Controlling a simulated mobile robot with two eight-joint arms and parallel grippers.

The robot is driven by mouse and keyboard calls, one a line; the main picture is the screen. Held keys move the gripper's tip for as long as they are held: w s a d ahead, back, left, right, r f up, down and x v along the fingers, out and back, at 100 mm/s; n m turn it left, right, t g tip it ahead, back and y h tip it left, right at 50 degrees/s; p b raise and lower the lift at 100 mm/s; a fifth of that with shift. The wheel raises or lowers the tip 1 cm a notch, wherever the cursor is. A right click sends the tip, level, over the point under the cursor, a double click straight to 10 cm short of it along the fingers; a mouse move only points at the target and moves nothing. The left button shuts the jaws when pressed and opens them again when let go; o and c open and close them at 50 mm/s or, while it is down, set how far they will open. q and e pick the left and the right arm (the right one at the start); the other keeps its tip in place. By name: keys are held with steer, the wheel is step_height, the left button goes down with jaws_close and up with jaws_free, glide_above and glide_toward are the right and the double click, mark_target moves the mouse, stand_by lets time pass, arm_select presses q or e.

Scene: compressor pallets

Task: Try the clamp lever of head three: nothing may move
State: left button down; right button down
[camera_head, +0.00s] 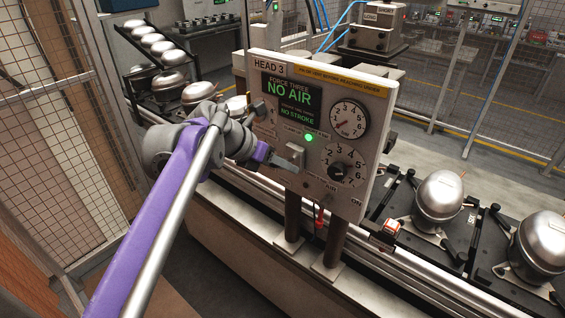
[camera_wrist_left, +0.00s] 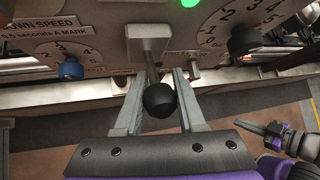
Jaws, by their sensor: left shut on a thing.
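The clamp lever of head three is a pale metal block (camera_head: 295,155) on the front of the HEAD 3 panel (camera_head: 268,64), below a lit green lamp (camera_head: 308,137). In the left wrist view the lever (camera_wrist_left: 148,45) ends in a black ball knob (camera_wrist_left: 160,100). My left gripper (camera_head: 277,160) is at the lever, its fingers on either side of it and shut on it. The panel display (camera_head: 290,100) reads NO AIR and NO STROKE. My right gripper (camera_wrist_left: 258,129) shows only at the right of the left wrist view; its jaw state is unclear.
The panel carries an upper gauge (camera_head: 348,119) and a lower dial with a black knob (camera_head: 337,171). A red part (camera_head: 320,217) hangs below it. Silver compressors (camera_head: 440,195) stand on dark pallets along the conveyor at right. Mesh fencing (camera_head: 50,120) closes the left side.

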arm_select(q)
steer(key=shift+r, duration=0.1)
stand_by(0.4)
steer(key=c, duration=0.5)
jaws_free()
steer(key=v, duration=1)
steer(key=shift+s+a+r, duration=0.1)
steer(key=shift+a+r, duration=0.15)
steer(key=shift+r, duration=0.1)
steer(key=s+a+f+m+y, duration=0.2)
steer(key=s+a+f+m, duration=0.1)
steer(key=s+f+m, duration=0.5)
steer(key=s+a+f+m+y, duration=0.2)
steer(key=s+f+m+y, duration=0.1)
steer(key=s+f+m, duration=0.5)
steer(key=s+a+f+m+y, duration=0.2)
steer(key=s+f+m, duration=0.6)
steer(key=f+m, duration=0.5)
steer(key=shift+s+a+f+y, duration=0.1)
steer(key=shift+a+f+y, duration=0.05)
steer(key=shift+a+f, duration=0.4)
steer(key=shift+a+f+y, duration=0.15)
steer(key=shift+a+f, duration=0.2)
steer(key=shift+f, duration=0.35)
